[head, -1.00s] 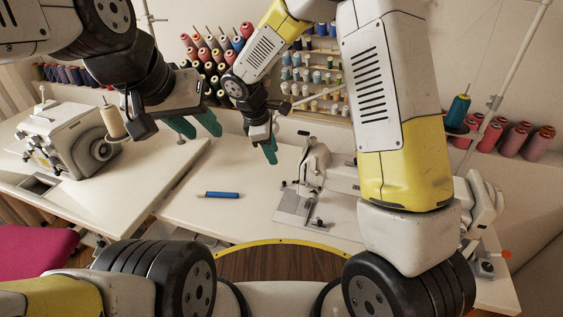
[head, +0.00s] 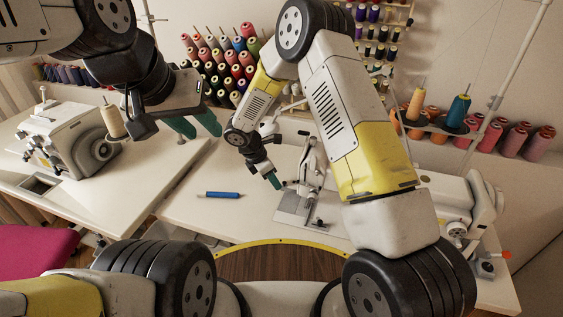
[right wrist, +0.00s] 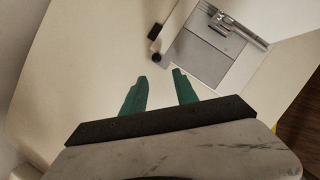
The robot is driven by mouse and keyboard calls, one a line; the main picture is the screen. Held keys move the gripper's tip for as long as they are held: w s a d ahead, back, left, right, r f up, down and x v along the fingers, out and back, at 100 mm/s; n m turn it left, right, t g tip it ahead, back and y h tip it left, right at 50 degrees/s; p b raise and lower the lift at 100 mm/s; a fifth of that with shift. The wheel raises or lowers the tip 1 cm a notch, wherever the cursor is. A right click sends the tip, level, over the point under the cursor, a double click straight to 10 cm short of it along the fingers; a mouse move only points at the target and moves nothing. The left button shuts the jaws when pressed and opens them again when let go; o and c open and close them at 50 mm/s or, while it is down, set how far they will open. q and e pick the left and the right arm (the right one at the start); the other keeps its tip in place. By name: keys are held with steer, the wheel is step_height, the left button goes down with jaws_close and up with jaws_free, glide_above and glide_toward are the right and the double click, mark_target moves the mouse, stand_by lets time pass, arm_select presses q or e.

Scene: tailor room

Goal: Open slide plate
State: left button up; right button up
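The slide plate is part of the flat grey metal bed (head: 299,214) of the white sewing machine (head: 445,197). In the right wrist view the plate (right wrist: 201,58) is a smooth grey panel beside the needle area. It looks flush with the bed, and I cannot tell whether it has shifted. My right gripper (head: 275,182) is just left of the machine head, above the table. In the right wrist view its green fingers (right wrist: 160,80) are apart and empty, short of the plate. My left gripper (head: 202,128) hangs empty at the left, its green fingers apart.
A blue-handled tool (head: 220,195) lies on the white table (head: 190,210), left of the machine. An overlock machine (head: 70,143) with a cream spool stands at the left. Thread racks (head: 225,62) line the back wall. The table's middle is mostly clear.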

mark_target(284, 182)
steer(key=shift+w+d, duration=0.3)
steer(key=shift+d, duration=0.35)
steer(key=shift+w+d, duration=0.3)
steer(key=shift+d, duration=0.3)
steer(key=shift+w+d+f, duration=0.2)
steer(key=shift+d+f, duration=0.05)
steer(key=shift+f, duration=0.3)
jaws_close()
